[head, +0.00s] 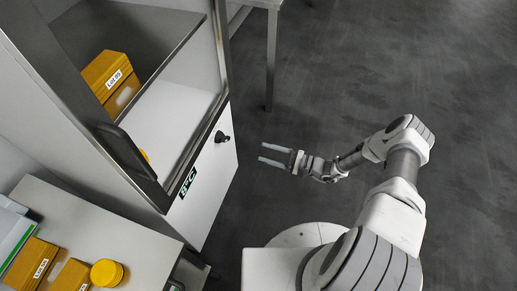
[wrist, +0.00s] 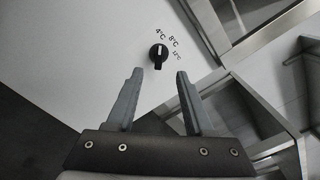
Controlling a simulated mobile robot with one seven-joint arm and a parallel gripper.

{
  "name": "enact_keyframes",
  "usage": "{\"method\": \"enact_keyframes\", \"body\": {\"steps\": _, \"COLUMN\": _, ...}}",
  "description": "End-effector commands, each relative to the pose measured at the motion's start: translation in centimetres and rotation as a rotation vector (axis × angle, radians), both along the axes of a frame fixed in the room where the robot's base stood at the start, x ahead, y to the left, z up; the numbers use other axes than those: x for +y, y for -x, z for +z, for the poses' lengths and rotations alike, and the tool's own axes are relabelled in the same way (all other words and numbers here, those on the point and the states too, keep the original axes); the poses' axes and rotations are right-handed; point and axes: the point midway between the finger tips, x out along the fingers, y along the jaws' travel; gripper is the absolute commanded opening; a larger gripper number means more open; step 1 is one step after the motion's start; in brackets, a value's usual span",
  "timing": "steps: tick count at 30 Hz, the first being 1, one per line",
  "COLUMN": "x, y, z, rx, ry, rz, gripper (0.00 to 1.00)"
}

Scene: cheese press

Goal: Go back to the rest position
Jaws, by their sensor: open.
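My gripper (head: 274,154) is open and empty in the head view, held out in front of the cabinet (head: 214,178). In the wrist view my gripper (wrist: 155,98) has its two fingers apart, with nothing between them. A black dial (wrist: 158,54) on the white cabinet panel shows just beyond the fingertips, with marks 4°C, 8°C and 12°C around it. The same dial (head: 221,137) is left of the gripper in the head view, with a gap between them. The dial's white line points up in the wrist view, between the 4°C and 8°C marks.
Yellow boxes (head: 107,71) labelled LOT 89 sit inside the cabinet. A side table (head: 142,253) at the lower left bears more yellow boxes (head: 30,262) and a round yellow piece (head: 107,272). A metal table leg (head: 270,75) stands behind. The dark floor (head: 400,60) at right is clear.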

Motion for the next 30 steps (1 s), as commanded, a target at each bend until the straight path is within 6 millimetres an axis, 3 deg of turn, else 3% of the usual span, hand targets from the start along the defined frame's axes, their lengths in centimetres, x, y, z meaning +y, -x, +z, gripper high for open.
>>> {"method": "enact_keyframes", "body": {"steps": 20, "x": -0.2, "y": -0.1, "z": 0.5, "rx": -0.006, "ry": 0.011, "rz": 0.015, "gripper": 0.53}}
{"method": "enact_keyframes", "body": {"steps": 23, "x": -0.4, "y": -0.3, "z": 1.7, "rx": -0.02, "ry": 0.039, "rz": 0.055, "gripper": 0.53}}
{"method": "enact_keyframes", "body": {"steps": 30, "x": -1.1, "y": -0.7, "z": 6.7, "rx": -0.07, "ry": 0.164, "rz": 0.217, "gripper": 0.53}}
